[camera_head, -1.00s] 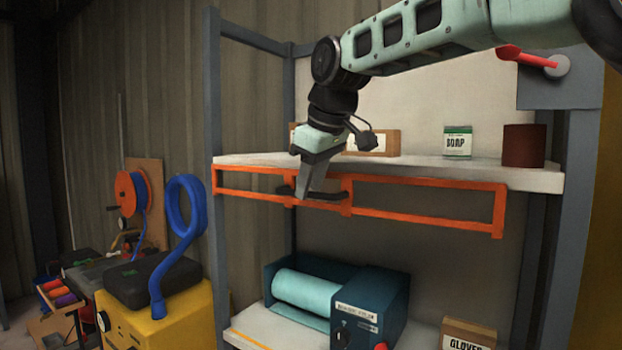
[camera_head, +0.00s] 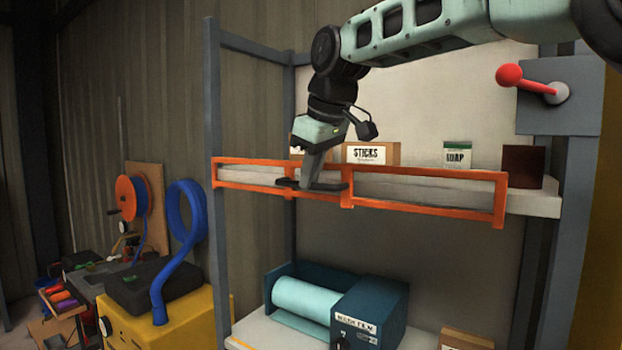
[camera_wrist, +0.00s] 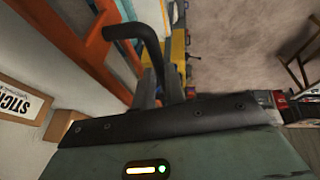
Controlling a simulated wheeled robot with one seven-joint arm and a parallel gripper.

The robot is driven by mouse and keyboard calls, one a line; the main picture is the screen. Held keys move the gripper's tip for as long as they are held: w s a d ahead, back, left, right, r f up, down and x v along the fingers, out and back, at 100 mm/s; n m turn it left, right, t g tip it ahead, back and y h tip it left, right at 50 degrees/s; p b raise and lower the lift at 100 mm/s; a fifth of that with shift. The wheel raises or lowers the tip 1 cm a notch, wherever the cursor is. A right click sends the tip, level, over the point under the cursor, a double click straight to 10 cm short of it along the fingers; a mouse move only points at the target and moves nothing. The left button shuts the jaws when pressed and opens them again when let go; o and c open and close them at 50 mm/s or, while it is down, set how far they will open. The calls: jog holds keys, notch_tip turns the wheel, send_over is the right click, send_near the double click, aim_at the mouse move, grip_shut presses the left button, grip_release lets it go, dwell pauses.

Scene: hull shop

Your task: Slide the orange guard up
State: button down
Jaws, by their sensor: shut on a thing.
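The orange guard (camera_head: 430,212) is a long open frame standing across the front edge of the upper shelf. Its top rail is about level with the shelf top, and the shelf edge shows through its openings. A dark handle (camera_head: 292,183) sits on its front, left of the middle. My gripper (camera_head: 318,184) is shut on this handle. In the wrist view, the bent black handle (camera_wrist: 148,38) runs down to my gripper fingers (camera_wrist: 166,92), with the guard (camera_wrist: 85,50) to its left. The exact grip point is partly hidden.
A red-knobbed lever (camera_head: 525,82) is at upper right. A blue roll machine (camera_head: 370,310) stands below, with free space above it.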

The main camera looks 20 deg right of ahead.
notch_tip(320, 180, up, 5)
jog(key=shift+f+p, duration=0.15)
jog(key=shift+p, duration=0.9)
jog(key=c, duration=1.5)
grip_release()
jog(key=shift+o, duration=0.2)
jog(key=b+v, duration=0.1)
jog(key=v, duration=1.6)
jog(key=shift+s+a, duration=0.1)
